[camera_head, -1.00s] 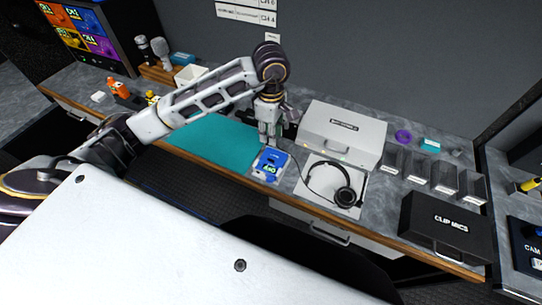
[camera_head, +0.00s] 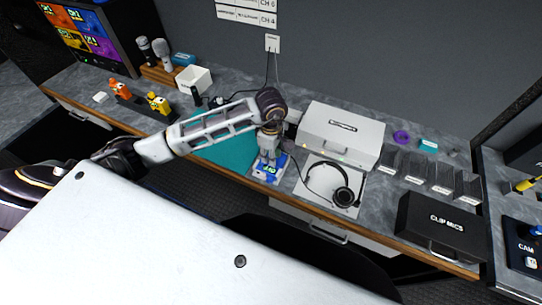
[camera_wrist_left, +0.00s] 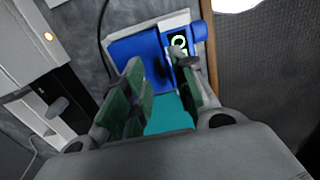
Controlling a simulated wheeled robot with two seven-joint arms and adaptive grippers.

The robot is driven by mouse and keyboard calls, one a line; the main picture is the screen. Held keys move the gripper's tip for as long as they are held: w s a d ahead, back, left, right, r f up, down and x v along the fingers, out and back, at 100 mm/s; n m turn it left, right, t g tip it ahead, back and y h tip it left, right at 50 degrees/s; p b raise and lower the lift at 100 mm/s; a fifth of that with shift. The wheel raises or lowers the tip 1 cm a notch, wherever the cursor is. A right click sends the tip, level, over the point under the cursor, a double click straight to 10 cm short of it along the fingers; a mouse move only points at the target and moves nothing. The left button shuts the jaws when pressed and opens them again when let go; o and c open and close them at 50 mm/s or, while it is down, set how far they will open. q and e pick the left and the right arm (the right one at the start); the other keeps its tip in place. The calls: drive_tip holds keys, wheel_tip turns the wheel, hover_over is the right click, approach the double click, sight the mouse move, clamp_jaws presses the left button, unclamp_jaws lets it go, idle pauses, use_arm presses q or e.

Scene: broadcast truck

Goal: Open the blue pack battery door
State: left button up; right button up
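The blue pack (camera_head: 272,171) sits on a white pad near the front edge of the counter; my gripper covers part of it. In the left wrist view the pack (camera_wrist_left: 128,47) shows a blue face and a black panel (camera_wrist_left: 178,38) with a pale green mark. I cannot make out the door's state. My left gripper (camera_head: 268,156) points down over the pack. In the wrist view its green-padded fingers (camera_wrist_left: 157,60) are apart with nothing held between them, tips close to the pack; contact cannot be told. My right gripper is not in view.
A headset (camera_head: 342,192) lies on a white pad right of the pack, with a white case (camera_head: 341,137) behind. A teal mat (camera_head: 222,150) lies to the left. A black clip mics case (camera_head: 444,228) and clear bins (camera_head: 413,168) stand farther right.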

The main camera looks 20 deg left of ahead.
use_arm(q)
drive_tip(key=shift+f, duration=0.9)
clamp_jaws()
